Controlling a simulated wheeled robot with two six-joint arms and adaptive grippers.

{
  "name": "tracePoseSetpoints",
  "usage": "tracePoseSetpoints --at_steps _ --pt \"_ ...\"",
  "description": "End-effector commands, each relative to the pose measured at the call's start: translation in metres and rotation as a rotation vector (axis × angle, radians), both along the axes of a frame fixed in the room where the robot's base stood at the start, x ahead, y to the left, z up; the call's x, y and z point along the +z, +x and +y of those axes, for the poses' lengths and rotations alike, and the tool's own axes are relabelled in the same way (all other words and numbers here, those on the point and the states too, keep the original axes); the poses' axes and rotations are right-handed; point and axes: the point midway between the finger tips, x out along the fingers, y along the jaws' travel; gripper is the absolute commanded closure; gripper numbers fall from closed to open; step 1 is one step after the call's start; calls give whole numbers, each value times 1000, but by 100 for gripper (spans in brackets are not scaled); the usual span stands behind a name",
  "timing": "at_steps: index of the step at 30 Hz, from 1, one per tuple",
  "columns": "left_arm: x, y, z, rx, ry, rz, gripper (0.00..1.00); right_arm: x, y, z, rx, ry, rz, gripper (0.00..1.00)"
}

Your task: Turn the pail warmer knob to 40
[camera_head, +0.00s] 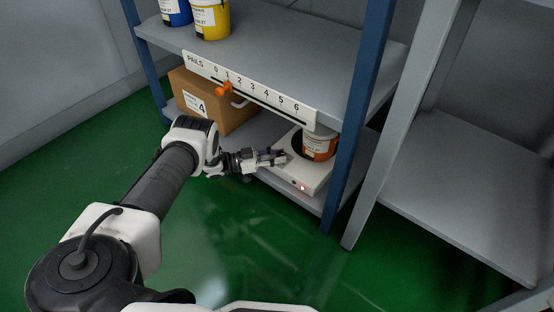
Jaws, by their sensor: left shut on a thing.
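The pail warmer (310,178) is a flat white box on the lower shelf, with a dark round patch on top and a small red light on its front. My left gripper (284,158) reaches in from the left and is shut at the left part of the warmer's top. It is closed on the knob, which its fingers hide. The knob's setting and any dial marks cannot be read. My right gripper is not in view.
A cardboard box (208,101) stands on the lower shelf left of the warmer. Above hangs a PAILS scale (262,92) with an orange pointer (224,89). A blue post (352,115) rises right of the warmer. Blue and yellow pails stand on the upper shelf.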

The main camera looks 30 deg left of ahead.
Motion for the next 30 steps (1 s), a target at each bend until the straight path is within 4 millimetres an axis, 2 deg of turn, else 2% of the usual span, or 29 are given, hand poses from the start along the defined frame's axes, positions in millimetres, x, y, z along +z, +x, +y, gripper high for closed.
tracePoseSetpoints --at_steps 15,16,17,18,26,30 --pt "1 1 0 -20 0 -1 100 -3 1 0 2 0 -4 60" --pt "1 1 0 -20 0 -1 60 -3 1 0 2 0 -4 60" --pt "1 1 0 -20 0 -1 50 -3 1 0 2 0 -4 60" --pt "1 1 0 -20 0 -1 45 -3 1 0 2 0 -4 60" --pt "0 0 0 -20 -1 -1 45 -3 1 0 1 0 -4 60" --pt "0 -8 10 -17 -1 1 45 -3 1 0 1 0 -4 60"
